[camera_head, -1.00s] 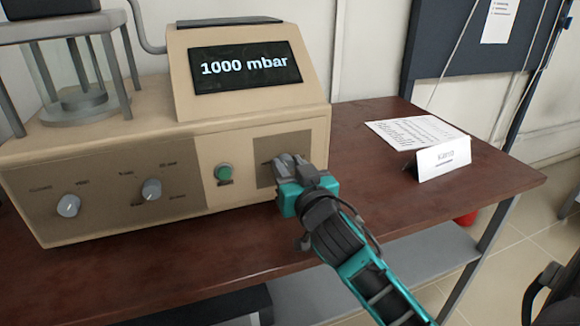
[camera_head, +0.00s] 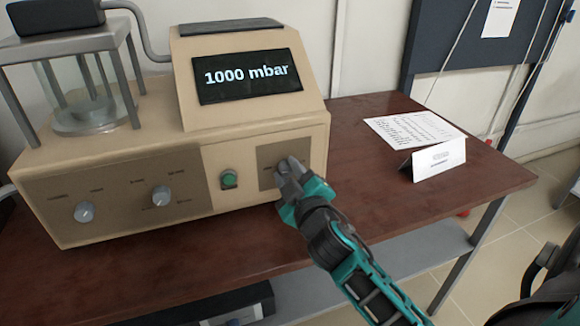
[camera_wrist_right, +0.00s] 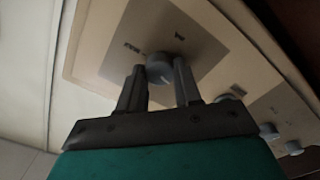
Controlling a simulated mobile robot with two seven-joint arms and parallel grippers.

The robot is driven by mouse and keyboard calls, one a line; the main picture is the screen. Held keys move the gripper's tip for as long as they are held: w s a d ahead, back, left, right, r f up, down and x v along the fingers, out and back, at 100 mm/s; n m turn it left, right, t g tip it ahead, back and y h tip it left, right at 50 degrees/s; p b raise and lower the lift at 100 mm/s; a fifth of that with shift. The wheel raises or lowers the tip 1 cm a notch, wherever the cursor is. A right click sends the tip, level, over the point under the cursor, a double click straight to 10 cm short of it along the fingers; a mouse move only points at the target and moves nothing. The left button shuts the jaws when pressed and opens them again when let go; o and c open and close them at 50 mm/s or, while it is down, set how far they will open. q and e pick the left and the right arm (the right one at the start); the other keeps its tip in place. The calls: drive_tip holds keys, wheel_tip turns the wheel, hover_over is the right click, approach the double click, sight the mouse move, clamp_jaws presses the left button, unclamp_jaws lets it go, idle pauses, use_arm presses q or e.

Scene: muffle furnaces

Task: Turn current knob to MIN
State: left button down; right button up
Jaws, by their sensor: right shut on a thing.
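The beige machine (camera_head: 255,120) stands on the table. Its right panel carries a grey knob, which shows between my right fingers in the right wrist view (camera_wrist_right: 160,66). In the head view my right gripper (camera_head: 287,172) covers this knob. It also shows in the right wrist view (camera_wrist_right: 158,88), its fingers on either side of the knob and shut on it. My left gripper is not in view.
A green button (camera_head: 229,179) and two more grey knobs, a left one (camera_head: 84,212) and a middle one (camera_head: 161,196), sit on the front. The display (camera_head: 245,78) reads 1000 mbar. A sheet (camera_head: 412,130) and a folded card (camera_head: 437,160) lie right on the table (camera_head: 375,215).

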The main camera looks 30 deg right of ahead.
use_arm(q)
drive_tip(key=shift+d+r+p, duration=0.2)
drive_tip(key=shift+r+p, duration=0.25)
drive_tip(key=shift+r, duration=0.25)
use_arm(e)
drive_tip(key=shift+n, duration=1.2)
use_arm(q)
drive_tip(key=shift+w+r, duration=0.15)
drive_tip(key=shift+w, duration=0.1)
use_arm(e)
drive_tip(key=o, duration=1)
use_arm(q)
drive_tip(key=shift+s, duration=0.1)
use_arm(e)
drive_tip(key=shift+o, duration=0.2)
drive_tip(key=shift+s+a, duration=0.1)
drive_tip(key=shift+s, duration=0.1)
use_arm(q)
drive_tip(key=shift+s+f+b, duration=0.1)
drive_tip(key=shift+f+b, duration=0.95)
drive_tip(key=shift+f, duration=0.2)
use_arm(e)
drive_tip(key=v, duration=1.2)
drive_tip(key=shift+s, duration=0.2)
